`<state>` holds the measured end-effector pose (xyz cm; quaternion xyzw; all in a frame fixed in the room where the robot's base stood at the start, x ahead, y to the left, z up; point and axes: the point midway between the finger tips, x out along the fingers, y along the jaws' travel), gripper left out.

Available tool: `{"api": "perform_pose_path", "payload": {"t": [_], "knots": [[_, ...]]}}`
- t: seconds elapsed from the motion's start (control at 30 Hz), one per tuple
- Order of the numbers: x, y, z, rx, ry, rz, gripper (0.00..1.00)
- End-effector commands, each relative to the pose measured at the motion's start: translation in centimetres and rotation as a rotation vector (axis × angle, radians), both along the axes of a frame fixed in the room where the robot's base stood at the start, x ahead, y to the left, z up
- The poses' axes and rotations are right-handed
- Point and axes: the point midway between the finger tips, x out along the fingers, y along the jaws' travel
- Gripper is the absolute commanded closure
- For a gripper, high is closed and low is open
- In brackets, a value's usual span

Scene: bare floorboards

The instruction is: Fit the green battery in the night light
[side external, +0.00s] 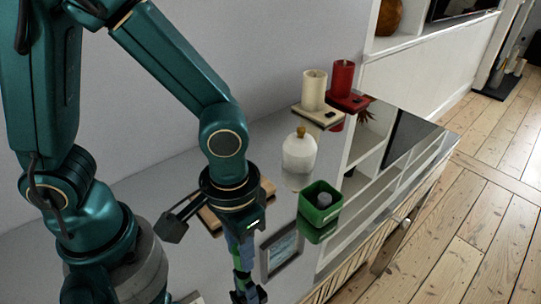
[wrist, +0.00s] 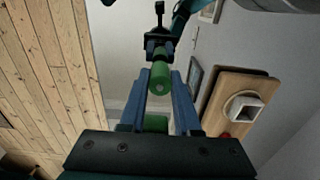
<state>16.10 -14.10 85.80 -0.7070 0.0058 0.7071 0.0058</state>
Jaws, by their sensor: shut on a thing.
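My gripper (side external: 243,262) points down over the shiny grey top, its blue fingers shut on the green battery (side external: 247,252). In the wrist view the green battery (wrist: 160,77) sits upright between the fingertips of my gripper (wrist: 162,84), its round end showing. A wooden board (side external: 266,189) lies behind my gripper, partly hidden by the arm. In the wrist view this board (wrist: 213,100) appears to the right, apart from the battery, with a white square-rimmed piece (wrist: 245,108) on it. I cannot tell for sure whether this is the night light.
A green box (side external: 307,207) holding a grey cylinder (side external: 324,200) stands right of my gripper. Behind it are a white rounded bottle (side external: 299,155), a cream candle (side external: 313,88) and a red candle (side external: 342,76). The glossy top mirrors things. A dark block (side external: 173,229) is at left.

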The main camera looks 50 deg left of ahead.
Motion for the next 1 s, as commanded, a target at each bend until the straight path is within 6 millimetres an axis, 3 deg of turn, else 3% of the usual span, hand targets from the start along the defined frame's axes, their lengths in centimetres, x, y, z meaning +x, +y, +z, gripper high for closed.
{"api": "perform_pose_path", "payload": {"t": [0.17, 0.7, 1.0], "knots": [[0.2, -0.1, 2.6, -0.005, -0.009, 0.000, 1.00], [1.7, 8.7, 7.9, 0.000, -0.005, 0.010, 1.00], [2.2, 11.3, 9.3, 0.000, -0.002, 0.004, 1.00]]}}
